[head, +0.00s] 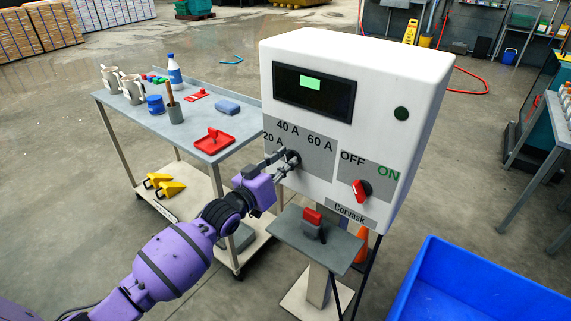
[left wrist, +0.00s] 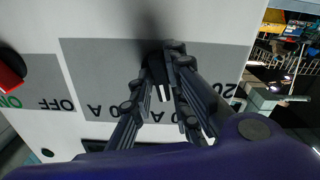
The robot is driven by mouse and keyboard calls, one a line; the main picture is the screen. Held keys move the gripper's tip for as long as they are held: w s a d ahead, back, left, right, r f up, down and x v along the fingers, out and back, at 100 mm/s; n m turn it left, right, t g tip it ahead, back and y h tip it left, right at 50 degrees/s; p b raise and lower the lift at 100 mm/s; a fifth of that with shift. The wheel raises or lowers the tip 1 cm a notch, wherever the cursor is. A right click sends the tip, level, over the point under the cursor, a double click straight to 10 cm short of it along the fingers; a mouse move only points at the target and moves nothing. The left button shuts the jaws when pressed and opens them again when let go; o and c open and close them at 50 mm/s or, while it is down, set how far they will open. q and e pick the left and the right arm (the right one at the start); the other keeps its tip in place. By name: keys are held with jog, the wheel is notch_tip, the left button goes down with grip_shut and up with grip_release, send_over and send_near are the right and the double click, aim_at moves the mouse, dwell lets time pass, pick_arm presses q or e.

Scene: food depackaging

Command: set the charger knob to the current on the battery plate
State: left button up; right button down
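The white charger box (head: 400,75) stands in the middle of the head view, with a dark screen showing a small green patch. Its black current knob (head: 292,157) sits on a grey panel marked 20 A, 40 A and 60 A. My left gripper (head: 279,165) is at this knob. In the left wrist view, its two fingers (left wrist: 160,75) converge on either side of the knob (left wrist: 154,60) and appear closed on it. The fingers partly hide the knob, so its setting is unclear. I cannot make out a battery plate. My right gripper is out of view.
A red OFF/ON switch (head: 361,190) sits right of the knob. A small shelf (head: 330,244) below holds a red-and-grey item (head: 312,222). A cart (head: 190,135) with mugs and a red tray stands left. A blue bin (head: 470,285) is at lower right.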

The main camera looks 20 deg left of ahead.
pick_arm(q)
jog(key=shift+o, duration=0.9)
jog(key=v, duration=1.2)
